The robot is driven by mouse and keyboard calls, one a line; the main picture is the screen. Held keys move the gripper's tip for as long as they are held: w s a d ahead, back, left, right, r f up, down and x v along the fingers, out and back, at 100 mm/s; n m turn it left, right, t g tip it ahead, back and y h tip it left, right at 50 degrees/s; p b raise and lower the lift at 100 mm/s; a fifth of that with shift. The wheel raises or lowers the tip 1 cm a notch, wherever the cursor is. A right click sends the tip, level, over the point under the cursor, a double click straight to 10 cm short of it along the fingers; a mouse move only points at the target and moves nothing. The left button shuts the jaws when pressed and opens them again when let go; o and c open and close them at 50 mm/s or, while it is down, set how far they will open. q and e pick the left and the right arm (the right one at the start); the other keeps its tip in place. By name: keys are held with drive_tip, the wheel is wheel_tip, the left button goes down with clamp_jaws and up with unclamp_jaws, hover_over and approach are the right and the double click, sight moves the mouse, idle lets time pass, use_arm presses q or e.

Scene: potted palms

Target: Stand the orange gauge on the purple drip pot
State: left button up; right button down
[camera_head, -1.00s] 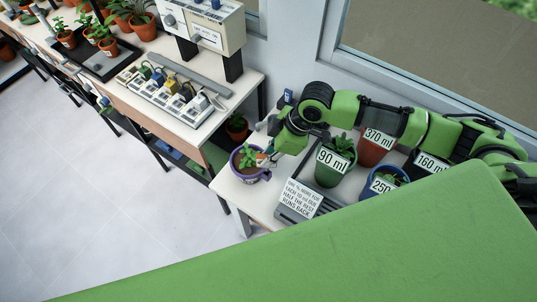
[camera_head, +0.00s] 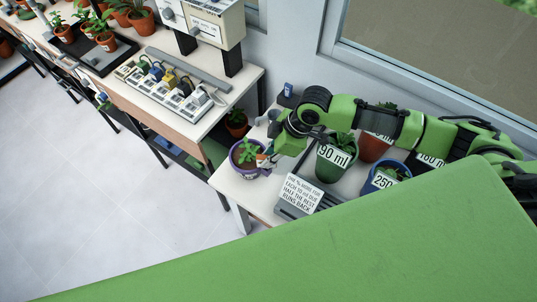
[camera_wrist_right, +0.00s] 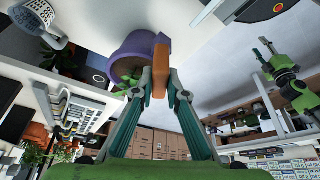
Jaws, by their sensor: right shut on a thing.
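The purple drip pot (camera_head: 244,170) stands at the left end of the white bench and holds a small green plant. It also shows in the right wrist view (camera_wrist_right: 127,58). My right gripper (camera_wrist_right: 158,88) is shut on the orange gauge (camera_wrist_right: 161,66), an orange upright block in that view. The gauge is right at the pot's rim; I cannot tell whether it touches. In the head view, my right gripper (camera_head: 270,155) is at the pot's right side and mostly hides the gauge. My left gripper (camera_wrist_right: 262,50) shows small in the wrist view; its opening is unclear.
A green pot (camera_head: 329,168) marked 90 ml, a red-brown pot (camera_head: 372,150) and a blue pot (camera_head: 371,186) stand right of the purple pot, close under my arm. A neighbouring bench (camera_head: 240,83) carries a power strip.

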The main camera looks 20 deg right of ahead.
drive_tip(key=shift+f, duration=0.5)
drive_tip(key=c, duration=1.5)
unclamp_jaws()
drive_tip(key=shift+o, duration=0.2)
drive_tip(key=shift+r, duration=0.1)
wheel_tip(320, 180, up, 8)
drive_tip(key=p, duration=0.8)
